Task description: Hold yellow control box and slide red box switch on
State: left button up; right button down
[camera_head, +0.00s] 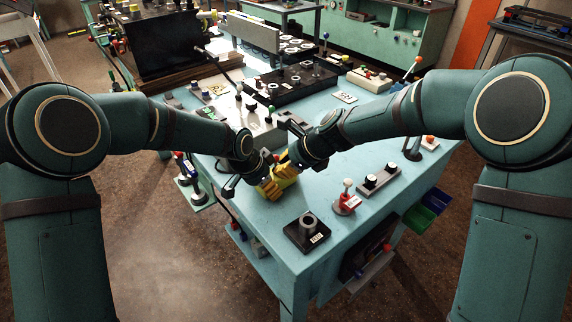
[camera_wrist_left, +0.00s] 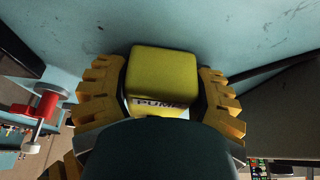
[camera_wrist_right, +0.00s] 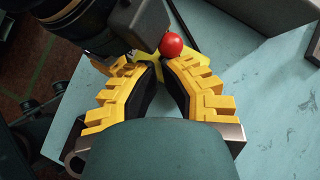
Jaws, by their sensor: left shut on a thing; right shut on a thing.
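The yellow control box (camera_head: 286,178) is at the left edge of the blue table. In the left wrist view the box (camera_wrist_left: 163,75), with a PUMP label, sits between the fingers of my left gripper (camera_head: 266,186), which is shut on it. My right gripper (camera_head: 284,162) is beside it, fingertips close together. In the right wrist view a bit of yellow, seemingly the box (camera_wrist_right: 148,57), shows at these tips; the exact contact is hidden. A red ball knob (camera_wrist_right: 172,45) is just beyond the right fingertips. The switch's position is not clear.
A black block with a grey post (camera_head: 307,233), a red-based lever (camera_head: 347,200) and a grey two-knob block (camera_head: 379,182) stand on the table nearer me. A long black panel (camera_head: 290,84) lies behind my grippers. The tabletop right of them is mostly clear.

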jog(key=shift+s+a, duration=0.15)
jog(key=shift+a, duration=0.15)
dwell(0.5)
jog(key=shift+r, duration=0.15)
